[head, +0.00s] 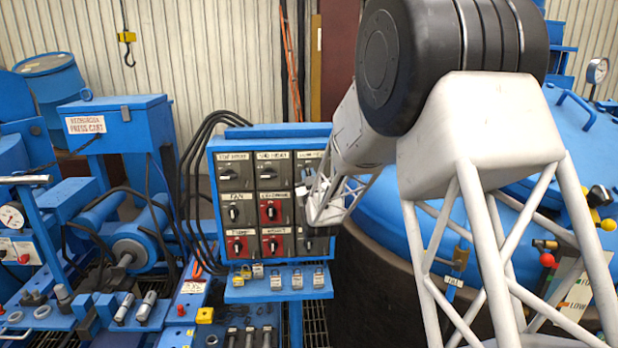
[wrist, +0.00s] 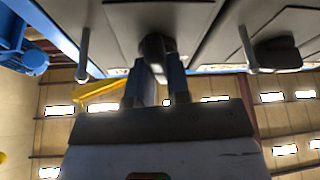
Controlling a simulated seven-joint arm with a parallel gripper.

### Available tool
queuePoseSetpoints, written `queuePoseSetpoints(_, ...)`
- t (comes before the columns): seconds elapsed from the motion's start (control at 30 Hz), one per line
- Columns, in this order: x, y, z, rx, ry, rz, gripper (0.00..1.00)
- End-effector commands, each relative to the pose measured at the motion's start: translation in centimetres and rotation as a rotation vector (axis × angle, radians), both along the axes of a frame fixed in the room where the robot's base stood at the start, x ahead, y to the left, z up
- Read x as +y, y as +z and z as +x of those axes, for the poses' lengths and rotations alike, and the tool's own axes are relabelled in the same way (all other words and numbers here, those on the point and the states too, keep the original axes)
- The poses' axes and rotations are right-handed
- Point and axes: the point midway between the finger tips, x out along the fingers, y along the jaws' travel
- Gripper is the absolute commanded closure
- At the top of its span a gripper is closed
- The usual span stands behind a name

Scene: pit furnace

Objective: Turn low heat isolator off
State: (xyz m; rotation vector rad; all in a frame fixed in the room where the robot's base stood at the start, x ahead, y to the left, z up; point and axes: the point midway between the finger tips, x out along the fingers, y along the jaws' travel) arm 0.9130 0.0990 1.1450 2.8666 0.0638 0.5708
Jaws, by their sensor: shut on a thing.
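The blue isolator panel (head: 217,190) stands left of my arm in the head view, with rows of grey and red switch plates and black rotary knobs. My gripper (head: 309,192) is at the panel's right column and hides part of it. In the wrist view, my gripper (wrist: 157,84) is shut on a dark rotary knob (wrist: 157,46) that sticks out of a grey plate. The held knob's exact turn is hidden by the fingers.
A blue ledge (head: 262,292) with several small padlocks juts out under the panel. Black cables (head: 190,165) hang along its left side. The big blue furnace lid (head: 395,265) stands to the right, behind my arm. Another dark knob (wrist: 278,53) is beside my fingers.

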Motion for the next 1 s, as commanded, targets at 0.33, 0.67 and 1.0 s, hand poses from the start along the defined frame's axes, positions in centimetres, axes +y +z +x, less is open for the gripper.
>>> queuePoseSetpoints(0.33,-0.15,0.09,-0.05,0.0,-0.001,-0.313,1.0)
queuePoseSetpoints(0.67,-0.12,0.06,-0.03,0.0,0.0,-0.628,1.0)
queuePoseSetpoints(1.0,-0.1,0.18,-0.03,0.0,-0.001,-0.951,1.0)
